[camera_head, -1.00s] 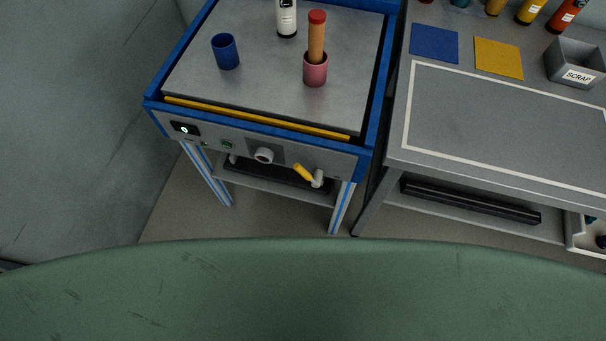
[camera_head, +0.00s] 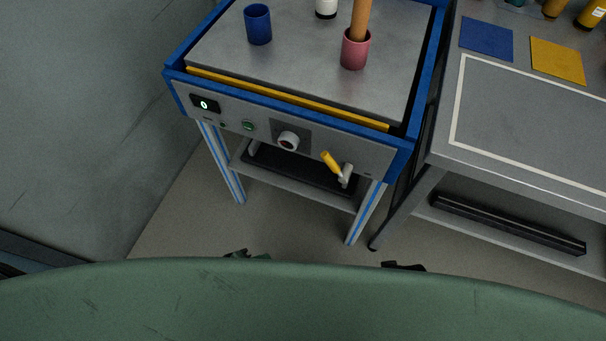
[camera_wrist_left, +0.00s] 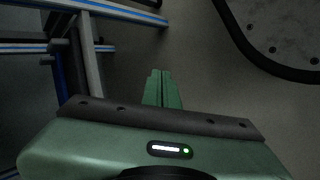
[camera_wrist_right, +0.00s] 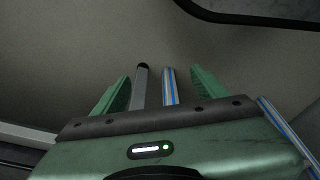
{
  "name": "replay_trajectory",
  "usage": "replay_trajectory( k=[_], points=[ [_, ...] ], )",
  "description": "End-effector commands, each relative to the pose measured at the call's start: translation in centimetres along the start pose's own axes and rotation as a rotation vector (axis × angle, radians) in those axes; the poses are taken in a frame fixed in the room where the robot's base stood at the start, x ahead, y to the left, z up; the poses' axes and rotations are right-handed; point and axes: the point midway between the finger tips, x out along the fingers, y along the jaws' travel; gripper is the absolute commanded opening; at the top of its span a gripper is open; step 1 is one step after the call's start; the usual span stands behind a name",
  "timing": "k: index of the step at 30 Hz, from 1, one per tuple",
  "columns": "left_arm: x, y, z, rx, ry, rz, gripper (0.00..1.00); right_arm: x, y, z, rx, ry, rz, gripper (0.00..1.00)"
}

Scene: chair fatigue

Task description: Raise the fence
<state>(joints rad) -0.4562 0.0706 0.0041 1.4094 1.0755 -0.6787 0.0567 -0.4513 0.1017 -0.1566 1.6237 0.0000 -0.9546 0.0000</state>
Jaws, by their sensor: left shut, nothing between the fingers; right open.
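A blue-framed machine table (camera_head: 180,80) stands ahead with a grey top. A yellow strip (camera_head: 285,98), perhaps the fence, lies low along the front edge of that top. The front panel carries a lever with a yellow handle (camera_head: 331,162), a round knob (camera_head: 288,140), a green button (camera_head: 248,125) and a small display (camera_head: 205,104). My left gripper (camera_head: 247,255) barely shows below the machine; its fingers are shut and empty in the left wrist view (camera_wrist_left: 162,88). My right gripper (camera_head: 403,266) also barely shows; its fingers are apart and empty in the right wrist view (camera_wrist_right: 158,90).
A blue cup (camera_head: 258,25), a pink cup (camera_head: 355,50) holding an orange stick and a white bottle (camera_head: 326,8) stand on the machine top. A grey workbench (camera_head: 530,120) stands at right with blue (camera_head: 487,38) and yellow (camera_head: 557,60) mats. Floor shows between machine and my body.

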Motion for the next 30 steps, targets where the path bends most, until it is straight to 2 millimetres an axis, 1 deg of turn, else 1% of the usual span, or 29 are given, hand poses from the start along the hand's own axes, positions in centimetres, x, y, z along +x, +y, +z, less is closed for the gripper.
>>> replay_trajectory(
  k=[1,2,3,5,6,8,9,11,12,15,18,21,24,30],
  points=[
    [0.1,1.8,-0.7,-0.045,0.000,0.082,0.00,-0.3,0.1,-0.9,0.002,0.015,0.001,0.73],
    [-0.3,3.3,-1.0,-0.073,-0.004,0.133,0.00,-1.0,0.1,-1.4,0.002,0.021,0.002,0.73],
    [-0.9,5.2,-1.4,-0.108,-0.011,0.202,0.00,-2.0,0.1,-2.0,0.004,0.028,0.003,0.73],
    [-2.1,8.2,-2.0,-0.151,-0.025,0.309,0.00,-3.4,0.2,-2.8,0.006,0.038,0.004,0.73],
    [-3.2,10.1,-2.3,-0.176,-0.037,0.381,0.00,-4.5,0.3,-3.3,0.007,0.045,0.005,0.73],
    [-5.0,12.9,-2.6,-0.205,-0.060,0.491,0.00,-6.1,0.4,-3.8,0.009,0.055,0.007,0.73],
    [-6.3,14.7,-2.8,-0.220,-0.076,0.563,0.00,-7.2,0.4,-4.1,0.010,0.062,0.008,0.73],
    [-8.5,17.1,-2.9,-0.235,-0.104,0.663,0.00,-8.8,0.5,-4.3,0.011,0.071,0.010,0.73],
    [-10.0,18.6,-3.0,-0.242,-0.121,0.725,0.00,-9.8,0.6,-4.4,0.012,0.076,0.011,0.73],
    [-13.4,21.4,-2.7,-0.247,-0.167,0.856,0.00,-12.0,0.6,-4.4,0.013,0.087,0.013,0.73],
    [-16.0,23.3,-2.4,-0.245,-0.202,0.947,0.00,-13.6,0.7,-4.3,0.014,0.094,0.015,0.73],
    [-17.6,24.3,-2.2,-0.241,-0.224,1.000,0.00,-14.6,0.7,-4.2,0.015,0.098,0.016,0.73],
    [-18.4,24.7,-2.1,-0.240,-0.233,1.021,0.00,-15.0,0.7,-4.1,0.015,0.098,0.016,0.73],
    [-18.4,24.8,-2.1,-0.240,-0.233,1.023,0.00,-15.1,0.7,-4.1,0.015,0.098,0.016,0.73]
  ],
)
